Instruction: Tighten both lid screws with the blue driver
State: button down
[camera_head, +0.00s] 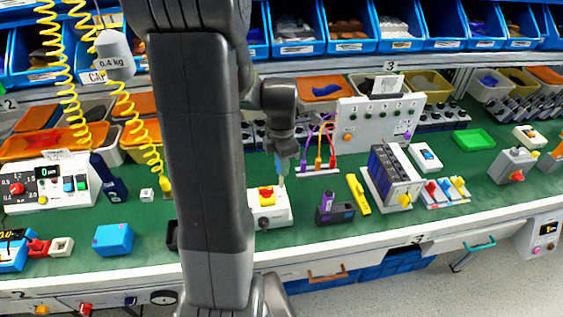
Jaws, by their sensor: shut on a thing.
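My gripper (284,152) is shut on the blue driver (281,167), with only a pale blue part showing below the fingers. The driver points down, roughly upright, over the right rear part of a white switch box (278,217). The box has a red and yellow rotary knob (267,195) on its lid. The driver's tip is near the lid's back right corner; I cannot tell whether it touches a screw. The two lid screws are too small to make out. My arm passes just left of the box.
A tool holder with a dark block (335,212) and a yellow tool (358,194) stand to the right. Colored plugs on leads (319,163) are behind right. A blue box (113,239) lies left. Green mat is free in front right.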

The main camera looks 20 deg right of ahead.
jog(key=m, duration=0.7)
dwell(0.8)
jog(key=shift+m, duration=0.9)
jog(key=m, duration=0.4)
jog(key=shift+f+m, duration=0.1)
jog(key=shift+m, duration=1.2)
jog(key=m, duration=0.2)
jog(key=shift+m, duration=0.4)
jog(key=m, duration=0.5)
